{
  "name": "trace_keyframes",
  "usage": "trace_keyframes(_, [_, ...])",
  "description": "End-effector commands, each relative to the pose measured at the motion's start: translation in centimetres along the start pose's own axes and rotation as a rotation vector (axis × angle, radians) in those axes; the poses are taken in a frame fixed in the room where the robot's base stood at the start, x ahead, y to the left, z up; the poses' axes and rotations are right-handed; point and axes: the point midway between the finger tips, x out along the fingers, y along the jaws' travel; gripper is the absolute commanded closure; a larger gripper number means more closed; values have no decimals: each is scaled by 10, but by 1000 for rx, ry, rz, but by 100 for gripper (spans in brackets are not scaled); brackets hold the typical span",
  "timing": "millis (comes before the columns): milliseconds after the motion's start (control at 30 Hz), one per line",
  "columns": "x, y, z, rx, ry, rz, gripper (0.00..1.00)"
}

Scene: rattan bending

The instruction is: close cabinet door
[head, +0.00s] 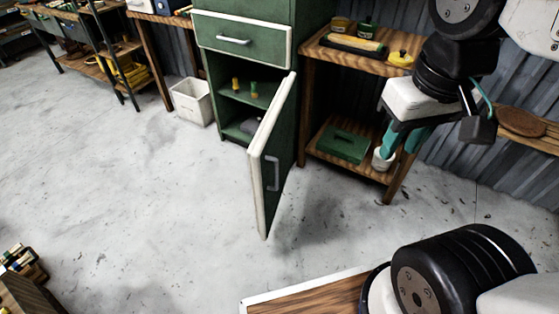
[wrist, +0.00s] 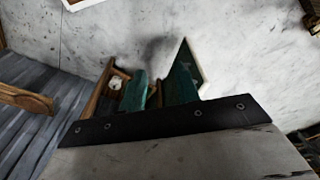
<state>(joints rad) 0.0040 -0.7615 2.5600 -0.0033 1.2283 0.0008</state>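The green cabinet (head: 300,30) stands at the back centre. Its lower door (head: 280,135) is green with a pale edge and stands wide open, swung out toward the camera. A grey bar handle (head: 272,173) is on the door face to the right. Shelves with small yellow and green items show inside. My gripper (head: 402,142) hangs right of the door, in front of the wooden shelf unit, clear of the door. Its two teal fingers are apart and hold nothing. In the wrist view, the door (wrist: 197,70) shows beyond the right finger.
A wooden shelf unit (head: 310,120) with a green box (head: 343,146) and a white cup (head: 383,159) stands right of the cabinet. A white bin (head: 192,101) is left of it. A wood-topped surface (head: 310,295) is at the bottom. The floor (head: 150,190) is clear left of the door.

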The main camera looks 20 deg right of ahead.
Motion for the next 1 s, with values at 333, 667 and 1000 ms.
trace_keyframes(333, [48, 12, -18, 103, -259, -32, 100])
trace_keyframes(667, [112, -6, -45, 329, -595, -255, 100])
trace_keyframes(1000, [184, -31, -82, 651, -899, -560, 100])
